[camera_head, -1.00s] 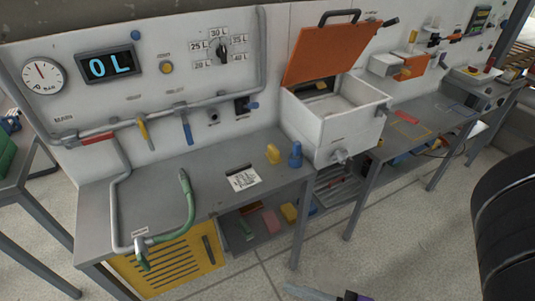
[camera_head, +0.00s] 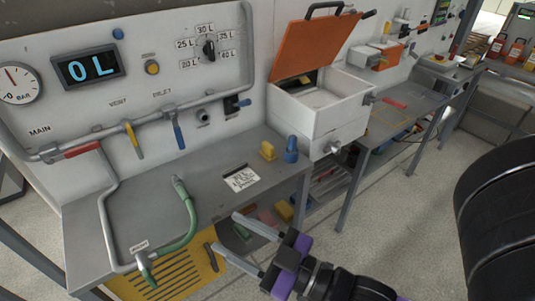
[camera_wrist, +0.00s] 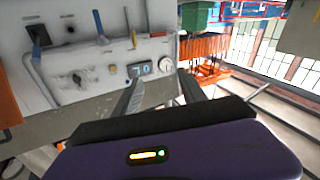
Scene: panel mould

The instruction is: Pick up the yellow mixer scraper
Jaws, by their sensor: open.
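A small upright yellow piece (camera_head: 267,151) stands on the grey bench beside a blue piece (camera_head: 291,150). It could be the mixer scraper, but its shape is too small to be sure. Another yellow piece (camera_head: 285,211) lies on the shelf below the bench, and a small yellow patch (camera_head: 305,77) shows inside the orange-lidded white box. My gripper (camera_head: 225,232) is open and empty, in front of the bench's front edge, its fingers pointing left in the head view. In the wrist view my gripper (camera_wrist: 160,86) faces the panel, with no yellow piece between the fingers.
The white box (camera_head: 318,122) with its raised orange lid (camera_head: 312,45) stands right of the bench. A green hose (camera_head: 191,212) and grey pipe occupy the bench's left part. A printed card (camera_head: 241,178) lies on it. A black rounded object (camera_head: 500,220) fills the right foreground.

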